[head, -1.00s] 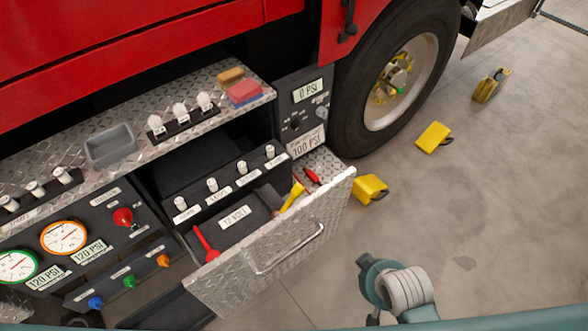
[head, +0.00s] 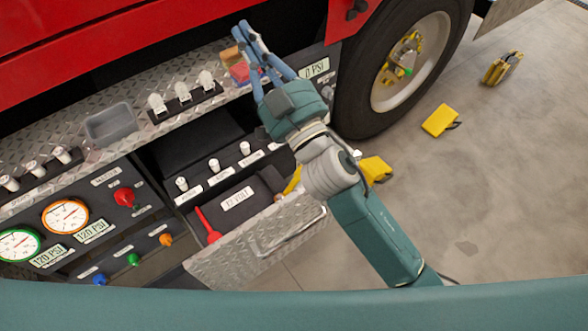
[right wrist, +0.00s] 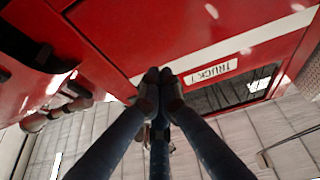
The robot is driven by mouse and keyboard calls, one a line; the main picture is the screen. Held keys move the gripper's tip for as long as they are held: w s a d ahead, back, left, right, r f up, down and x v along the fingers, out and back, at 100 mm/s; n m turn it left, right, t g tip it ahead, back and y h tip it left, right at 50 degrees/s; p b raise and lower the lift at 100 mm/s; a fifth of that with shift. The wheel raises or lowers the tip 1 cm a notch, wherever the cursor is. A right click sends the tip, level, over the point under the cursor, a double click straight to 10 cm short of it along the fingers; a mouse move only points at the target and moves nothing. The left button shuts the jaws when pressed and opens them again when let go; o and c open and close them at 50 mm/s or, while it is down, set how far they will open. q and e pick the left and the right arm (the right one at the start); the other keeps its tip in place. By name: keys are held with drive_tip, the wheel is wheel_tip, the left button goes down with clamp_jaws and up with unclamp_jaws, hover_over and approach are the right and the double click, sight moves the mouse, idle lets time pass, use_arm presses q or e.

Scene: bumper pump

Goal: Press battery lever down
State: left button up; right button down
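A red lever (head: 208,228) stands in the pulled-out drawer (head: 235,264), beside a panel labelled "12 VOLT" (head: 238,198). A yellow lever (head: 292,180) is farther right in the drawer, partly hidden by my right arm. No readable label says which is the battery lever. My right gripper (head: 244,28) is raised above the diamond-plate shelf, up and right of the red lever and clear of it. Its fingertips are together with nothing visible between them; the right wrist view also shows them together (right wrist: 160,76). My left gripper is not in view.
The shelf (head: 75,155) holds a grey tray (head: 110,124), white switches and coloured blocks partly behind my gripper. White-capped knobs (head: 214,165) line the recess above the drawer. Gauges (head: 65,217) are at left. Yellow chocks (head: 440,120) lie on the open floor by the wheel.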

drive_tip(key=s+a+r+n+g+y, duration=0.2)
drive_tip(key=s+a+n+g+y, duration=0.2)
drive_tip(key=a+n+g+y, duration=0.15)
drive_tip(key=s+a+r+n+g+y, duration=0.3)
drive_tip(key=s+a+n+g+y, duration=0.15)
drive_tip(key=a+n, duration=0.2)
drive_tip(key=s+a+f+n+g+h, duration=0.6)
drive_tip(key=s+a+f+n+g, duration=0.3)
drive_tip(key=s+f+g, duration=0.35)
drive_tip(key=w+d+f+h, duration=0.3)
drive_tip(key=d+f+h, duration=0.2)
drive_tip(key=f, duration=0.3)
drive_tip(key=w+d+f+h, duration=0.3)
drive_tip(key=d+f+h, duration=0.25)
drive_tip(key=f, duration=0.35)
drive_tip(key=w+d+m+t+h, duration=0.1)
drive_tip(key=w+d+t+h, duration=0.1)
drive_tip(key=w+d, duration=0.3)
drive_tip(key=w+d+m+t+h, duration=0.2)
drive_tip(key=w+d+h, duration=0.2)
drive_tip(key=d, duration=0.6)
drive_tip(key=shift+w+d+f, duration=0.25)
drive_tip(key=shift+w+f, duration=0.2)
drive_tip(key=shift+w, duration=0.3)
